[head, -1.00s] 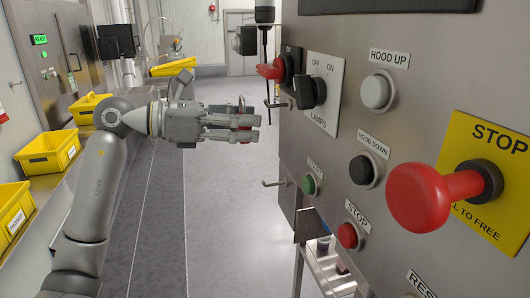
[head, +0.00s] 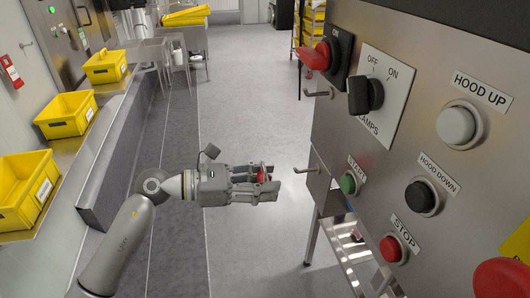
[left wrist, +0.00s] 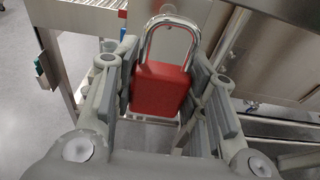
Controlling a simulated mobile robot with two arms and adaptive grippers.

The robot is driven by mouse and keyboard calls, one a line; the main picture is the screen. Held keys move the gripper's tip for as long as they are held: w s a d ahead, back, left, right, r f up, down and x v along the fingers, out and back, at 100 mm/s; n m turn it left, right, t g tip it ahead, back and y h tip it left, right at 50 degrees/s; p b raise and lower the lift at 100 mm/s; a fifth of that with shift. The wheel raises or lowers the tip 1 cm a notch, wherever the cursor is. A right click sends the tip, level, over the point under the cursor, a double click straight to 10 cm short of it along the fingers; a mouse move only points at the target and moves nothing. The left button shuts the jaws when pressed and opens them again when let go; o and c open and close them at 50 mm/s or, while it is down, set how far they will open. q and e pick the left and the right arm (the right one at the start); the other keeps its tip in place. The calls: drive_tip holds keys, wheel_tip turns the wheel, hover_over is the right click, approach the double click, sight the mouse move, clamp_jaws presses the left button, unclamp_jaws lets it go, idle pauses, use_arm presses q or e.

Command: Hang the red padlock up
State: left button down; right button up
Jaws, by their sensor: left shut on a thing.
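My left gripper (head: 262,186) is shut on the red padlock (head: 263,175), which is mostly hidden between the fingers in the head view. In the left wrist view the padlock (left wrist: 158,88) is upright between the finger pads, its silver shackle (left wrist: 172,22) at the top of the picture and looking closed. Two metal hooks stick out from the left edge of the control panel: an upper hook (head: 316,94) and a lower hook (head: 308,169). The gripper is left of the lower hook in the picture, with a gap between them. My right gripper is not in view.
The steel control panel (head: 440,120) with buttons and a red knob (head: 314,56) fills the right side. A small steel rack (head: 350,240) stands below it. Yellow bins (head: 66,113) line the left counter. The floor between is clear.

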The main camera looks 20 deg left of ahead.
sight(317, 179)
use_arm(q)
drive_tip(key=shift+s+f, duration=0.25)
drive_tip(key=shift+f, duration=0.05)
drive_tip(key=shift+w+d+r+p, duration=0.1)
drive_tip(key=shift+w+d+p, duration=0.25)
drive_tip(key=shift+d+p, duration=0.3)
drive_tip(key=shift+p+x, duration=0.4)
drive_tip(key=shift+x, duration=0.6)
drive_tip(key=shift+w, duration=0.1)
drive_tip(key=shift+d, duration=0.1)
drive_tip(key=shift+r+x, duration=0.2)
drive_tip(key=shift+x, duration=1.1)
drive_tip(key=shift+r+x, duration=0.15)
drive_tip(key=shift+x, duration=1.15)
drive_tip(key=shift+d, duration=0.1)
